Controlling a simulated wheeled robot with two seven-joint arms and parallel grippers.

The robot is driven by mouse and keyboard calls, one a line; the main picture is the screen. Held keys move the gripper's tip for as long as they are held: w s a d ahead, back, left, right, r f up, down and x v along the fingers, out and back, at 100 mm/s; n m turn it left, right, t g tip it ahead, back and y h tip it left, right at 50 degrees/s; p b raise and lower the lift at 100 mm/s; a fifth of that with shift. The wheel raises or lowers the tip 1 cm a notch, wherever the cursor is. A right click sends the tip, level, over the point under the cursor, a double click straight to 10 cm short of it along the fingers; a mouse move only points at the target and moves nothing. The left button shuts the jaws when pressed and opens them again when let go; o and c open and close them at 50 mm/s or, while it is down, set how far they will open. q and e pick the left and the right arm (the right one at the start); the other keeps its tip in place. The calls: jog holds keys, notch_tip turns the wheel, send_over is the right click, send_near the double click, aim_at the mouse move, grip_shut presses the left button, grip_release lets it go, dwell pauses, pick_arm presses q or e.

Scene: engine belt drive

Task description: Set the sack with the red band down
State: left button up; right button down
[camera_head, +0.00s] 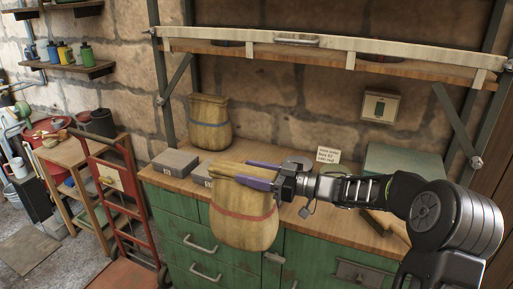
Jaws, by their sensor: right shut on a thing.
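The sack with the red band (243,218) is tan and hangs upright in front of the green cabinet's front edge. My right gripper (250,173), with purple fingers, is shut on the top of this sack. The sack hides part of the worktop edge and the drawers behind it. Another tan sack (209,122) stands at the back left of the wooden worktop (328,222), with no red band visible on it. My left gripper is not in view.
Grey boxes (176,162) lie on the worktop's left end. A small written card (327,156) and a green case (402,165) stand at the back. A shelf (330,55) spans above. A red hand truck (117,215) stands left of the green cabinet (318,262).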

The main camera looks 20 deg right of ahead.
aim_at(245, 236)
jog(key=shift+n+g+y, duration=0.7)
jog(key=shift+g+y, duration=0.2)
jog(key=s+a+f, duration=0.1)
jog(key=s+f, duration=0.1)
jog(key=f, duration=0.2)
jog(key=s+a+f, duration=0.2)
jog(key=s+f, duration=0.1)
jog(key=f, duration=0.2)
jog(key=s+a+f, duration=0.2)
jog(key=s+f, duration=0.1)
jog(key=f, duration=0.1)
jog(key=shift+a+f, duration=0.2)
jog(key=shift+f, duration=0.15)
jog(key=s+a+f, duration=0.3)
jog(key=s+f, duration=0.2)
jog(key=s, duration=0.1)
jog(key=shift+s+f+n+g, duration=0.15)
jog(key=shift+f+n+g, duration=0.15)
